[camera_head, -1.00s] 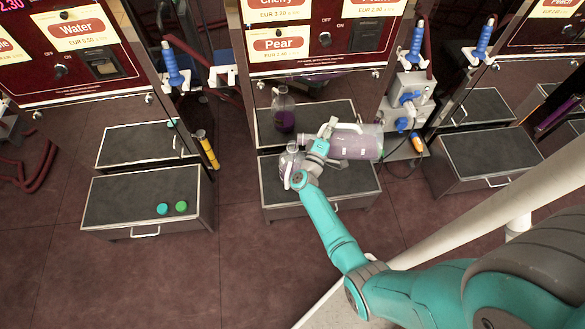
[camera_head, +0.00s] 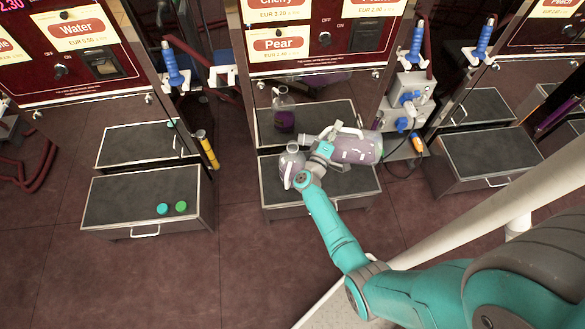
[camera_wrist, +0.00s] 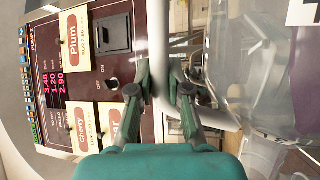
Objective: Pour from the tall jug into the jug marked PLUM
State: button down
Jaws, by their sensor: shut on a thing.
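My gripper (camera_head: 325,148) is shut on the tall jug (camera_head: 358,149), a clear vessel with pale lilac liquid in it. The tall jug is held in the air, tilted well over, with its base to the right and its mouth end to the left. A second clear jug (camera_head: 290,167) stands upright on the grey-topped box (camera_head: 350,184), just left of and below my gripper. No mark on it can be read, and I cannot tell whether liquid is falling. In the wrist view, my fingers (camera_wrist: 168,88) are close together, with the tall jug (camera_wrist: 240,60) large and clear at the right.
A shiny panel behind the box mirrors a jug with purple liquid (camera_head: 284,118). Two caps, teal (camera_head: 162,208) and green (camera_head: 181,206), lie on the left box (camera_head: 115,205).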

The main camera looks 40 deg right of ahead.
aim_at(348, 141)
jog(key=shift+s+d+f+m+g+y, duration=0.15)
jog(key=shift+s+d+f+m, duration=0.15)
jog(key=shift+f+m, duration=0.25)
jog(key=shift+s+d+f+m+g+y, duration=0.1)
jog(key=shift+s+d+f+m+g, duration=0.15)
jog(key=shift+f+m, duration=0.3)
jog(key=shift+s+d+f+m+g+y, duration=0.15)
jog(key=shift+s+d+f+m, duration=0.25)
jog(key=shift+f, duration=0.25)
jog(key=f+m+y, duration=0.1)
jog(key=m, duration=0.1)
jog(key=s+d+f+m+y, duration=0.1)
jog(key=m, duration=0.1)
jog(key=s+f+m+y, duration=0.1)
jog(key=shift+d+m+g, duration=0.35)
jog(key=shift+d+m, duration=0.05)
jog(key=shift+s+d+f+m+y, duration=0.2)
jog(key=shift+f+m+y, duration=0.2)
jog(key=shift+m, duration=0.15)
jog(key=shift+s+d+f+m+y, duration=0.15)
jog(key=shift+f+m+y, duration=0.2)
jog(key=shift+m, duration=0.2)
jog(key=shift+w, duration=0.1)
